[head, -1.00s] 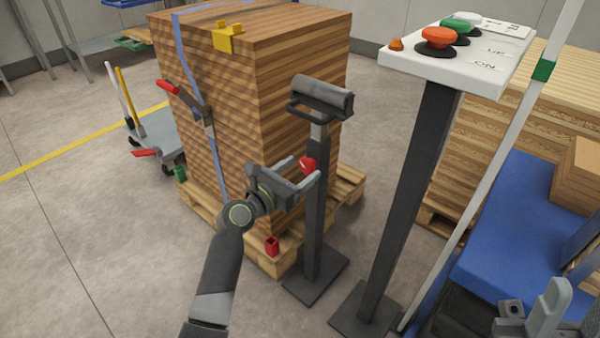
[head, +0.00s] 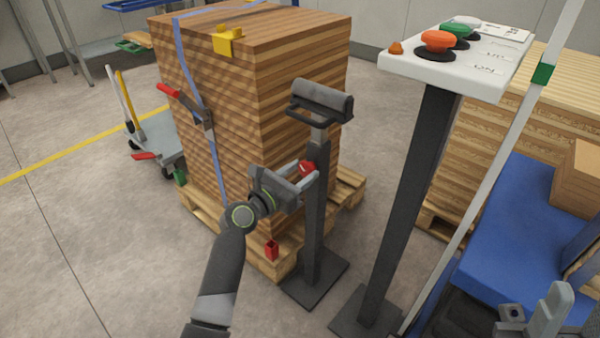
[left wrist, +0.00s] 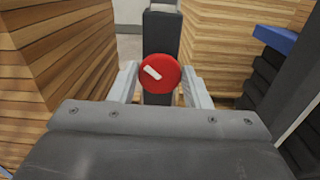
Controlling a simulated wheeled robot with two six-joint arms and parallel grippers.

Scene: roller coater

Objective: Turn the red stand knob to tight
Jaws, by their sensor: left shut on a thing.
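The red stand knob (head: 306,168) is on the side of the dark post of a roller stand (head: 317,215). In the left wrist view the round knob (left wrist: 166,66) faces me, with a short white mark slanting from upper left to lower right. My left gripper (head: 305,176) is shut on the knob, one finger on each side of it. Its fingers also flank the knob in the left wrist view (left wrist: 160,78). Part of my right gripper (head: 540,314) shows at the lower right edge; its jaws are not clear.
A strapped stack of boards (head: 215,110) on a pallet stands close behind and left of the stand. A control panel (head: 455,65) on a dark post stands to the right. A blue surface (head: 515,225) lies farther right.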

